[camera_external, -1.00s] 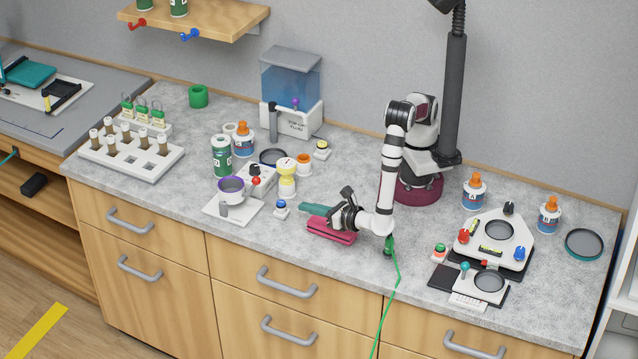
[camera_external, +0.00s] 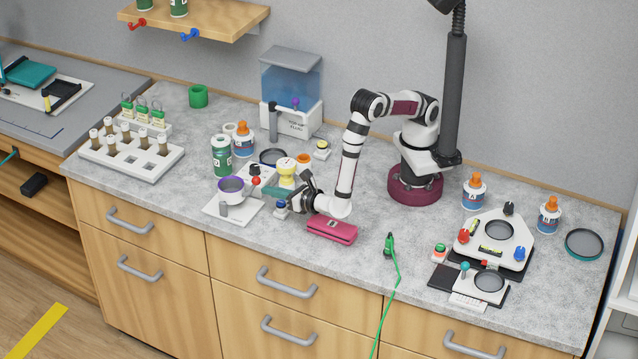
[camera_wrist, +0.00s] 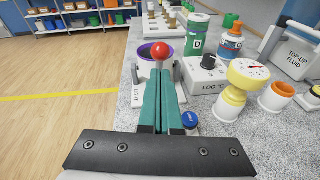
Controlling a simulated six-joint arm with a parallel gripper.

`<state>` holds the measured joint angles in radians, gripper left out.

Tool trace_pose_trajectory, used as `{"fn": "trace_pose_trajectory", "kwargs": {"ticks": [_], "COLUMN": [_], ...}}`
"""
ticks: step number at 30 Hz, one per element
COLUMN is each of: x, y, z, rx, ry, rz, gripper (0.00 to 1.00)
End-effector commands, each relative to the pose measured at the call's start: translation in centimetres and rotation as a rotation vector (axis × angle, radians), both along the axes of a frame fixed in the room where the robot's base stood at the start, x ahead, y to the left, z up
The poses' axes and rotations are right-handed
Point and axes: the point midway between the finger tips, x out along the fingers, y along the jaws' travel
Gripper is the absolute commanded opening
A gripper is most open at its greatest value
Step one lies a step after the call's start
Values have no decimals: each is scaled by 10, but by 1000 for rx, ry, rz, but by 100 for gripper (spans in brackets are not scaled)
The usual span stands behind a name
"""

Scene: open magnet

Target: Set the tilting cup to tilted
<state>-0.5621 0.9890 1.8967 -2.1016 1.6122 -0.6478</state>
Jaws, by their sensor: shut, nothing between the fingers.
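In the wrist view the cup (camera_wrist: 153,68) is partly hidden behind a red ball knob (camera_wrist: 161,50). The knob (camera_external: 256,181) shows just right of the cup in the external view; I cannot tell for sure how it joins the cup stand. My gripper (camera_external: 266,190) is shut and empty, its teal fingers pointing left towards the knob. In the wrist view the fingertips (camera_wrist: 161,72) are just below the knob; contact is unclear.
A blue button (camera_external: 281,206) is beside my gripper. A yellow-and-white gauge (camera_external: 287,172) and a grey control box (camera_wrist: 207,75) stand close on the far side. A green-labelled bottle (camera_external: 222,157) is behind the cup. A pink case (camera_external: 332,230) lies below my arm.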

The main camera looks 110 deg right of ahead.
Motion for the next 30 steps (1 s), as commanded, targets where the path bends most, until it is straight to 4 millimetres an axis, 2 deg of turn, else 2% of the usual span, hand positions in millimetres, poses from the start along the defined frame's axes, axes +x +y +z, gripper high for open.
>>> {"fn": "trace_pose_trajectory", "kwargs": {"ticks": [16,30], "x": [4,11], "y": [-6,-13], "z": [6,21], "rx": [5,82], "ry": [7,79], "rz": [0,-1], "gripper": [0,0]}}
